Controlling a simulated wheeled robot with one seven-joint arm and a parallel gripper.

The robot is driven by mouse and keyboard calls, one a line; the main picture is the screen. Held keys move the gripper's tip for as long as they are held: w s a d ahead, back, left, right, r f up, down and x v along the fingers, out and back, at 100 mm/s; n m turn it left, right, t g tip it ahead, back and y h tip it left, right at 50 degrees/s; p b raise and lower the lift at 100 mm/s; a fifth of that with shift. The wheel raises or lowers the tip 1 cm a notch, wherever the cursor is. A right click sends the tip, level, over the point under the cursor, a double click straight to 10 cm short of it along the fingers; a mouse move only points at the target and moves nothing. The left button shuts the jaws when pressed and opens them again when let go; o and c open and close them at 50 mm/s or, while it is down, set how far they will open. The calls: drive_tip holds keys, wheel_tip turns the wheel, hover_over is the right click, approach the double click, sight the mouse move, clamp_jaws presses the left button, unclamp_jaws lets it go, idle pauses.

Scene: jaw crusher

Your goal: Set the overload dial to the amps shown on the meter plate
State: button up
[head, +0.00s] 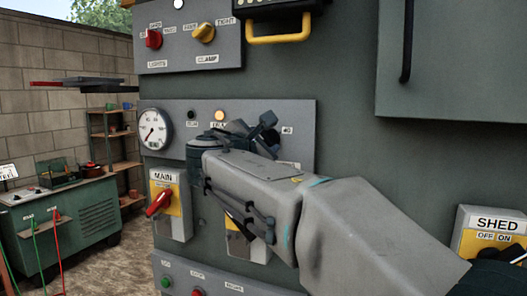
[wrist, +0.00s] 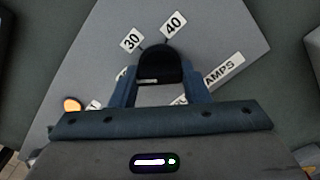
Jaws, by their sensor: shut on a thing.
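The overload dial (wrist: 160,66) is a black knob on a grey panel. Number plates 30 (wrist: 131,41) and 40 (wrist: 173,25) stand beyond it, and an AMPS label (wrist: 222,74) lies to its right. My gripper (wrist: 159,82) is shut on the dial, one blue finger on each side. The dial's pointer mark cannot be made out. In the head view my gripper (head: 248,132) covers the dial; a 40 plate (head: 287,130) shows beside it. The round meter (head: 155,128) is on the panel's left; the writing on its plate is too small to read.
A red MAIN switch (head: 159,202) is below the meter. An orange lamp (head: 219,116) is lit above my gripper. A yellow handle (head: 278,38) and the lights and clamp panel (head: 190,42) are above. A SHED switch box (head: 492,235) is at the lower right.

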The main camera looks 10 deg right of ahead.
drive_tip(key=m+b, duration=1.6)
drive_tip(key=m, duration=0.5)
drive_tip(key=shift+m, duration=0.4)
drive_tip(key=o, duration=1)
